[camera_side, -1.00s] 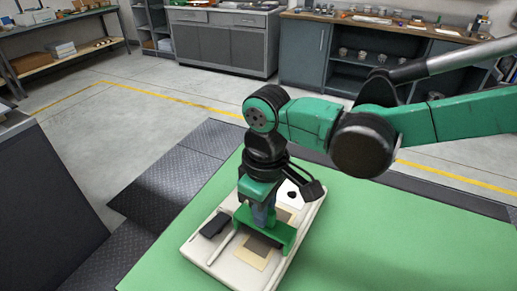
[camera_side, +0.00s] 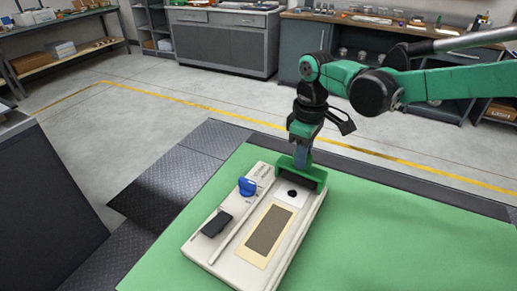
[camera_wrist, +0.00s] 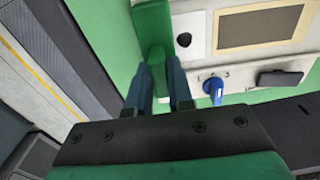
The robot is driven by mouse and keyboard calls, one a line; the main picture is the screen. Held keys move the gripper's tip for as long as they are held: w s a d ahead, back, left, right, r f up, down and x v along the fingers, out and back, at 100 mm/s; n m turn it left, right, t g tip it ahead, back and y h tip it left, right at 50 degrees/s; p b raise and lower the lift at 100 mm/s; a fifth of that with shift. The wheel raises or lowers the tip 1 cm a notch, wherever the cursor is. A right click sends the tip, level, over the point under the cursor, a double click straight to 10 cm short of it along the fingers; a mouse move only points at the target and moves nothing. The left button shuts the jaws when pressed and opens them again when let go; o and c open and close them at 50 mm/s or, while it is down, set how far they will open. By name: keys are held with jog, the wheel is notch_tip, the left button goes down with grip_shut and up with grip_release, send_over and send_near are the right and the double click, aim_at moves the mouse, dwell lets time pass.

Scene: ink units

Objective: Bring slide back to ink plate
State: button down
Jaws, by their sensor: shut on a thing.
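The green slide (camera_side: 302,175) stands at the far end of the pale ink unit (camera_side: 222,262), just beyond the white ink plate (camera_side: 281,196) with its black ink spot. My gripper (camera_side: 301,158) is shut on the upright part of the slide. In the wrist view, my gripper (camera_wrist: 158,82) has its two fingers on either side of the green slide (camera_wrist: 152,25). The ink plate (camera_wrist: 193,47) lies right beside the slide there. The slide's underside is hidden, so contact with the unit cannot be told.
A beige-framed grey panel (camera_side: 266,232) lies uncovered on the unit. A blue knob (camera_side: 247,187) and a black block (camera_side: 216,223) stand along its left side. The green table (camera_side: 400,245) is clear to the right.

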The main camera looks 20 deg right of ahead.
jog(key=shift+d, duration=0.15)
jog(key=c, duration=0.8)
grip_release()
jog(key=shift+r, duration=2.85)
jog(key=shift+d+r, duration=0.1)
jog(key=s+d+m+t, duration=0.2)
jog(key=s+d, duration=0.2)
jog(key=s+d+m+t, duration=0.2)
jog(key=s+d+m, duration=0.1)
jog(key=s+d, duration=0.1)
jog(key=s+d+m+t, duration=0.3)
jog(key=s, duration=0.1)
jog(key=shift+s+d, duration=0.2)
jog(key=shift+d, duration=0.2)
